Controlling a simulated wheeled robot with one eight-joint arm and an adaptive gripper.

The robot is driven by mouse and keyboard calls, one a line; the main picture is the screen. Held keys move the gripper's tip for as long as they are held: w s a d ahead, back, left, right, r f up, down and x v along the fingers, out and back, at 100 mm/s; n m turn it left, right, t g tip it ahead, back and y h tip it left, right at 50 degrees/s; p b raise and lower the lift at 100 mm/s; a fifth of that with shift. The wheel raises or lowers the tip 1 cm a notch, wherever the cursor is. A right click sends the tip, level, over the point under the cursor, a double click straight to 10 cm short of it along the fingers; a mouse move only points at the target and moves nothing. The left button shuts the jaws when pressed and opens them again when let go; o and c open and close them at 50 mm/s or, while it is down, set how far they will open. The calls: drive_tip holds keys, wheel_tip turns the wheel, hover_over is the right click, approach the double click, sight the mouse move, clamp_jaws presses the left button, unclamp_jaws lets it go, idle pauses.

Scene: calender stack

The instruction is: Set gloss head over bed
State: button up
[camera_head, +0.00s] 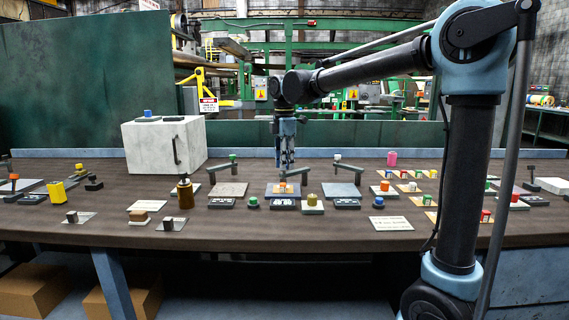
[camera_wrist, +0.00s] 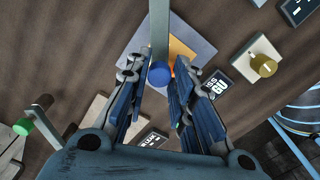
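The middle station's bed is a blue-purple plate (camera_head: 270,191) with an orange patch; it also shows in the wrist view (camera_wrist: 200,45). A grey swing arm (camera_wrist: 160,28) reaches over this bed and ends in a round blue knob (camera_wrist: 160,73). I take this as the gloss head, but no label on it is readable. My gripper (camera_head: 287,166) points down above the middle bed. In the wrist view its fingers (camera_wrist: 158,72) are apart, one on each side of the blue knob. I cannot tell whether they touch it. In the head view the knob is hidden by the gripper.
A white box (camera_head: 165,147) stands at left. Small coloured blocks fill the right.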

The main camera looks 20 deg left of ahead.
drive_tip(key=shift+o, duration=1.2)
wheel_tip(320, 180, up, 12)
